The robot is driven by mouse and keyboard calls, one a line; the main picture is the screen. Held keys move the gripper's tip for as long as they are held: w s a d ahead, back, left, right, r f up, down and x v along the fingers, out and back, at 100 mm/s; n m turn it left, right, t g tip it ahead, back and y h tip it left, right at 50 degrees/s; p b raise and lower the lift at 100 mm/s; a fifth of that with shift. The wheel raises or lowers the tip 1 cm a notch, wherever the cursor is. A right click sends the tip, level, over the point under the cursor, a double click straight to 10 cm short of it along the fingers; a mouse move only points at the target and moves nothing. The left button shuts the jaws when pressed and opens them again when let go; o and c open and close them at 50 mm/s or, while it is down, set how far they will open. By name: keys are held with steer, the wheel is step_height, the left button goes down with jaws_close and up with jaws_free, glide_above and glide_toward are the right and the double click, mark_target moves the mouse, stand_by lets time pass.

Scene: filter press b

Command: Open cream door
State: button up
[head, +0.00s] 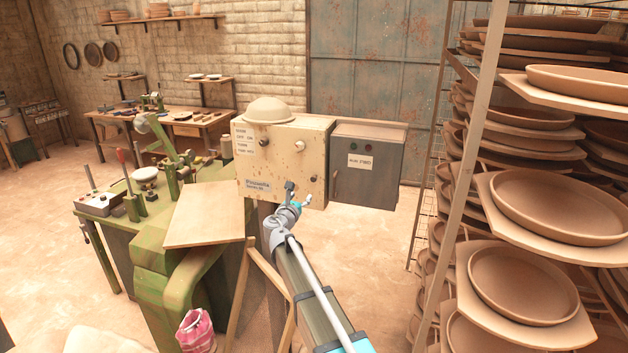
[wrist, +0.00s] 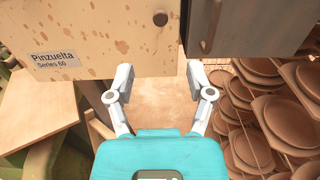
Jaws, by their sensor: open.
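The cream door (head: 275,165) is the stained front of a cream box with printed labels, in the middle of the head view. It looks shut. In the wrist view the lower part of the cream door (wrist: 100,25) fills the top left, with a "Pinzuelta Series 60" label and a round dark knob (wrist: 160,18) near its right edge. My gripper (head: 298,194) is just below the lower right of the door in the head view. In the wrist view my gripper (wrist: 160,76) is open and empty, its fingers spread below the knob, apart from it.
A grey cabinet (head: 364,167) with a dark handle (wrist: 211,25) adjoins the box on the right. A rack of clay plates (head: 530,205) stands at the right. A green machine (head: 160,230) and a tilted board (head: 205,215) are at the left. Floor shows below the grey cabinet.

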mark_target(313, 180)
steer(key=shift+w+d, duration=0.1)
steer(key=shift+w, duration=0.05)
steer(key=x, duration=1.3)
steer(key=shift+w, duration=0.25)
jaws_close()
